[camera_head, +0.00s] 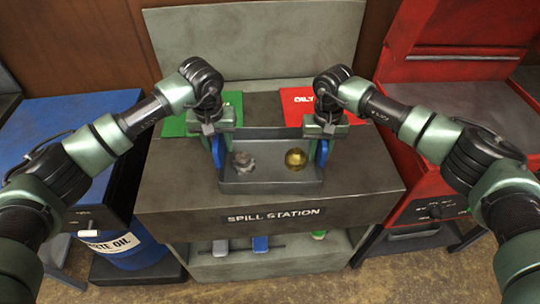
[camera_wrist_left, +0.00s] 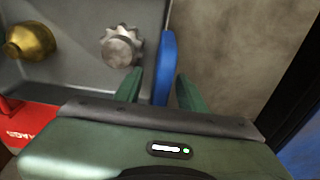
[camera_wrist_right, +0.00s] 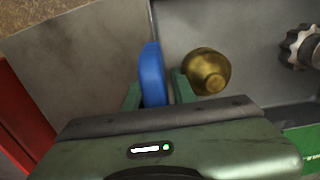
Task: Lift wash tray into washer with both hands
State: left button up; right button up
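The wash tray (camera_head: 270,187) is a grey open tray on the spill station bench, holding a grey gear (camera_head: 243,160) and a brass part (camera_head: 295,159). It has a blue handle at each end: the left handle (camera_head: 216,153) and the right handle (camera_head: 322,153). My left gripper (camera_wrist_left: 160,90) has its green fingers on both sides of the left handle (camera_wrist_left: 165,65), with a visible gap. My right gripper (camera_wrist_right: 157,92) straddles the right handle (camera_wrist_right: 152,70), also with a gap on one side. Both look open. Which machine is the washer is not clear.
A red machine (camera_head: 452,110) with a raised lid stands right of the spill station (camera_head: 175,185). A blue unit (camera_head: 75,120) and blue oil drum (camera_head: 125,248) stand left. Bare bench flanks the tray.

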pick_arm(q)
jog(key=shift+f, duration=0.1)
pick_arm(e)
jog(key=shift+f, duration=0.1)
pick_arm(q)
jog(key=c, duration=0.6)
pick_arm(e)
grip_shut()
pick_arm(q)
grip_shut()
dwell(0.5)
